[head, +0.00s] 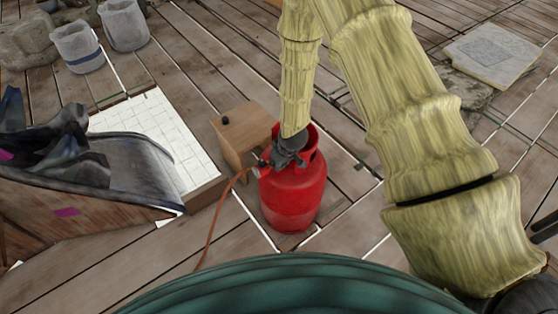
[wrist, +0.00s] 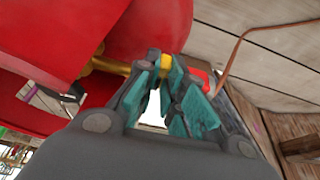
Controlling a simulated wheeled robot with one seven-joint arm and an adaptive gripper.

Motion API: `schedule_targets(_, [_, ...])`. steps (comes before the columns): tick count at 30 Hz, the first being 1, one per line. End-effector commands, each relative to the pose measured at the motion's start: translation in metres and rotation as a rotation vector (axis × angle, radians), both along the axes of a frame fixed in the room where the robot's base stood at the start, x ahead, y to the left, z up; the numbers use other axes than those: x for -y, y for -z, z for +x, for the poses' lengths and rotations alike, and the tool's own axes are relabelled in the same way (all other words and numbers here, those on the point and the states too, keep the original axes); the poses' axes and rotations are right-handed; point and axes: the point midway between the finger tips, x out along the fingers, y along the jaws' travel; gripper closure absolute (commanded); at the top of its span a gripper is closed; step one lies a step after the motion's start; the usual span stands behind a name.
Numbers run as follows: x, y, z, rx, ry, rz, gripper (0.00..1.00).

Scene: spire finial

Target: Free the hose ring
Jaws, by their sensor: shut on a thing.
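A red gas cylinder (head: 293,195) stands upright on the plank deck, with a red collar around its top. An orange-brown hose (head: 221,207) runs from its valve area down to the left. In the wrist view a brass valve stem (wrist: 112,66) leads to a yellow ring (wrist: 166,62), which I take as the hose ring. A red piece sits just beyond it, and the hose (wrist: 233,50) curves away to the right. My gripper (head: 285,158) is at the cylinder's top. Its teal-padded fingers (wrist: 166,68) are shut on the yellow ring, partly hiding it.
A small wooden box (head: 242,130) with a dark knob stands close behind-left of the cylinder. A white tiled panel (head: 155,130) and a dark draped piece lie at left. Grey buckets (head: 78,47) stand at the back left. The deck right of the cylinder is partly clear.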

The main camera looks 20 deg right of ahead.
Motion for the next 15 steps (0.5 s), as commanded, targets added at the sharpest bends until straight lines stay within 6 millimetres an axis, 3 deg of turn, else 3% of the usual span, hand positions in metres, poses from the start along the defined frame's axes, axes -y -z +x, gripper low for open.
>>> schedule_targets(15, [0.0005,-0.0016,0.003,-0.047,0.002,-0.019,1.0])
